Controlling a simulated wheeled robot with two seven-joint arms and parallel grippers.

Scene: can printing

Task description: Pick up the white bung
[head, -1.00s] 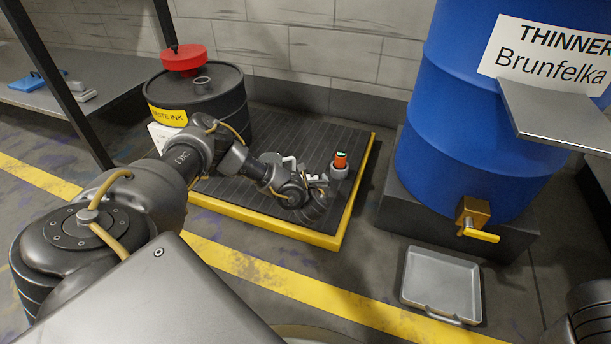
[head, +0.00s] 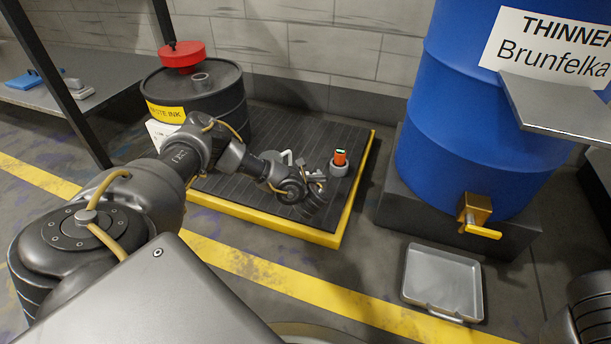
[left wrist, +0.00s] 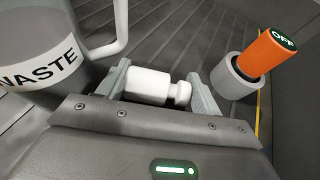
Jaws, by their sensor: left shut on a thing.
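The white bung (left wrist: 148,87) is a short white cylinder with a narrower knob at its right end. In the left wrist view it lies sideways between the two fingers of my left gripper (left wrist: 163,88), which is shut on it. In the head view the left gripper (head: 313,185) is low over the dark grooved platform (head: 255,192); the bung is too small and covered to make out clearly there. I cannot tell whether the bung touches the platform. My right gripper is out of view.
A grey jug marked WASTE (left wrist: 50,45) is close left of the gripper. An orange-handled item marked OFF (left wrist: 262,52) stands in a grey cup (left wrist: 233,78) to the right. Behind are a black waste ink drum (head: 225,105) and a red funnel (head: 182,55); a blue drum (head: 440,130) stands right.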

